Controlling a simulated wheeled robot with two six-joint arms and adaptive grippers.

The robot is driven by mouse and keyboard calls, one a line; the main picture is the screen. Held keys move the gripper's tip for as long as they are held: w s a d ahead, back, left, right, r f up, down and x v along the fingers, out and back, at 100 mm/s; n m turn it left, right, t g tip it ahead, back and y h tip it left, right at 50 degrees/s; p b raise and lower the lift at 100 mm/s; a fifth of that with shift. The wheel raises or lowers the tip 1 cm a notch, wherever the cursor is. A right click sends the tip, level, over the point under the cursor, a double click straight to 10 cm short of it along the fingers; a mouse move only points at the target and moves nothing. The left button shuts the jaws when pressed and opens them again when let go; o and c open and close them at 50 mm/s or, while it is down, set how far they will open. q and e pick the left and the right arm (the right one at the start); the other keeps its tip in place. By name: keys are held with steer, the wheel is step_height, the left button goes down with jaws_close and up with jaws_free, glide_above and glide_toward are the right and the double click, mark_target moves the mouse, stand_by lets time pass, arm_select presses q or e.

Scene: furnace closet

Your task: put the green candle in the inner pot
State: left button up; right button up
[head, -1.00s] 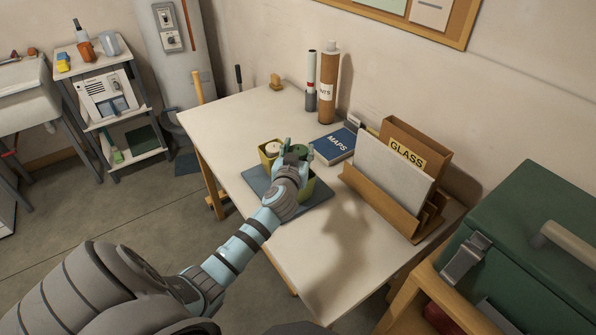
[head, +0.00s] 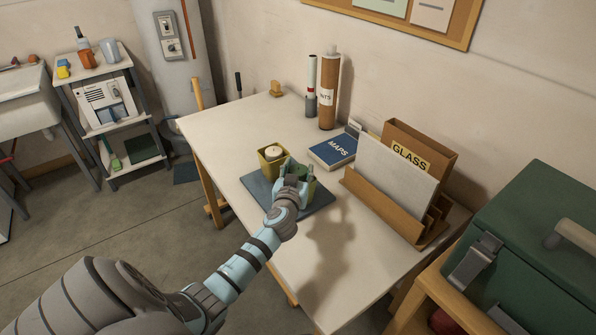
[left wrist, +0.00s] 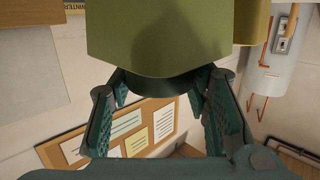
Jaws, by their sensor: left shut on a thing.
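My left gripper (head: 297,177) is shut on the green candle (head: 299,170), a dark green cylinder. The left wrist view shows the candle (left wrist: 157,84) between the fingers, partly hidden by an olive pot (left wrist: 155,35). In the head view this pot (head: 313,190) is largely covered by my gripper and wrist. The candle is at the pot's rim; how deep it sits inside I cannot tell. A second olive-yellow pot (head: 265,167) with a white candle (head: 273,152) stands just to the left. Both pots are on a blue-grey mat (head: 257,187). My right gripper is not in view.
The mat lies on a white table (head: 235,140). Behind it are a blue MAPS book (head: 333,150), a brown tube (head: 328,90) and a white tube (head: 311,85). A wooden file holder (head: 385,205) stands to the right. The table front is bare.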

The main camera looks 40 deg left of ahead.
arm_select(q)
steer(key=o, duration=1.3)
steer(key=shift+s+d+f, duration=0.1)
steer(key=shift+f, duration=0.1)
steer(key=shift+o, duration=0.2)
steer(key=shift+r, duration=0.2)
steer(key=shift+s+d+r+p, duration=0.15)
steer(key=shift+s+r+p, duration=0.3)
steer(key=shift+p, duration=0.5)
steer(key=v, duration=1)
steer(key=shift+s+d+r, duration=0.15)
steer(key=shift+s+d, duration=0.1)
steer(key=shift+s, duration=0.1)
